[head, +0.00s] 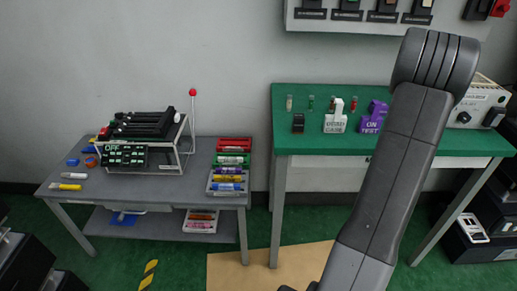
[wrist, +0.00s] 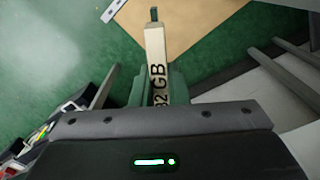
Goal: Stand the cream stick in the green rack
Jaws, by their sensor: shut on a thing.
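The cream stick (wrist: 156,48) is in my gripper (wrist: 160,86) in the wrist view. It is a flat cream bar with dark lettering that reads "32 GB" and a small dark green end piece. My gripper's greenish fingers are shut on its near part, and the stick points away from the wrist over the floor. The head view does not show the stick or my fingertips. A dark green block marked "OFF" (head: 123,155) sits at the front of a wire stand on the grey table. I cannot tell if it is the green rack.
The grey table (head: 135,200) also holds a red-knobbed lever (head: 192,93) and a tray of coloured sticks (head: 228,183). The green-topped table (head: 283,135) holds small vials, a white block (head: 335,122) and a purple block (head: 373,118). A tan mat (head: 235,268) lies on the floor.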

